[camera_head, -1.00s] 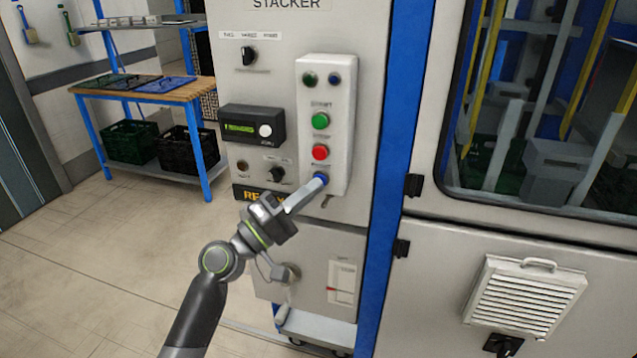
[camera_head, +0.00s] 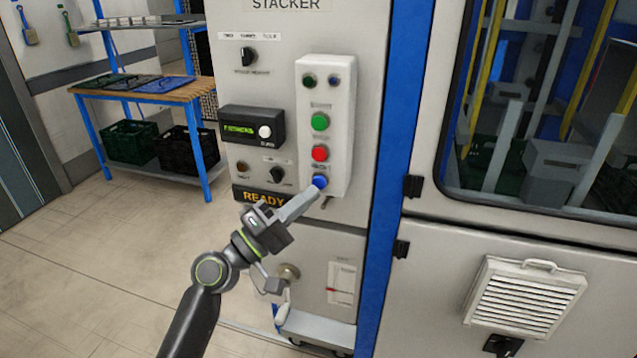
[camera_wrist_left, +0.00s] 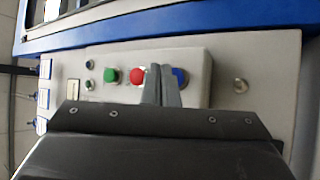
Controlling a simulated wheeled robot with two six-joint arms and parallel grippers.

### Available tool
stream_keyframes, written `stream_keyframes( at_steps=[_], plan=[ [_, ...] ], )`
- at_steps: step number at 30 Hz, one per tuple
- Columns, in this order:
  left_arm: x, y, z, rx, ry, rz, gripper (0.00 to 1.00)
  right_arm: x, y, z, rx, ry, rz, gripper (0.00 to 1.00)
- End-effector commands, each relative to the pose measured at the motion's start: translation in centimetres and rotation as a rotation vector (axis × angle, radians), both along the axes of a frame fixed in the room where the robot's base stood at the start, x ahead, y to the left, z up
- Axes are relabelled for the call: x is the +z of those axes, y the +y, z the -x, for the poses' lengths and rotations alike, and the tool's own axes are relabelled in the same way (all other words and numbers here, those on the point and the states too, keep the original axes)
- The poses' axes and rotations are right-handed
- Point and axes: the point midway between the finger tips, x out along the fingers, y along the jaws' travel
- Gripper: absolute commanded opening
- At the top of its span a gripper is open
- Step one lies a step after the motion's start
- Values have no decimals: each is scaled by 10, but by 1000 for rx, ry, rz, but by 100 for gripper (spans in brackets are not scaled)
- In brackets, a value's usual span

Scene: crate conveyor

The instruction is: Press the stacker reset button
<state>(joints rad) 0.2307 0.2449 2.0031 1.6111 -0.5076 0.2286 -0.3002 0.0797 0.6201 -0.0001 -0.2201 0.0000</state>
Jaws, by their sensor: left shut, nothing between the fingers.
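The blue reset button (camera_head: 320,181) is the lowest on a pale button box (camera_head: 343,120) on the stacker panel. It looks brightly lit. My left gripper (camera_head: 314,191) is shut and empty, its fingertips just below the blue button, and I cannot tell whether they touch it. In the left wrist view the shut fingers (camera_wrist_left: 160,86) stand beside the blue button (camera_wrist_left: 180,77) and cover part of it. The red button (camera_head: 320,153) and green button (camera_head: 320,122) are above it. My right gripper does not show.
A READY sign (camera_head: 262,196) is lit on the panel, below a small display (camera_head: 240,128). A blue post (camera_head: 385,180) and a windowed machine door stand to the right. A workbench (camera_head: 150,91) with crates is at the back left. The floor at left is clear.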

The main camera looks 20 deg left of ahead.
Motion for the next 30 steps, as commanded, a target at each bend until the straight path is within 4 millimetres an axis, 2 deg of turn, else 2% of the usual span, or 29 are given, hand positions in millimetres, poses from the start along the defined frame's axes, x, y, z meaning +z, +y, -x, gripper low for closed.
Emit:
stream_keyframes(
  at_steps=[13, 30],
  plan=[
    [0, 1, 42, 1, 0, -1, 0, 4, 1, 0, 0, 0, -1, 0],
    [0, 2, 45, 0, 1, -1, 0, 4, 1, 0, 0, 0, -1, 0]
  ],
)
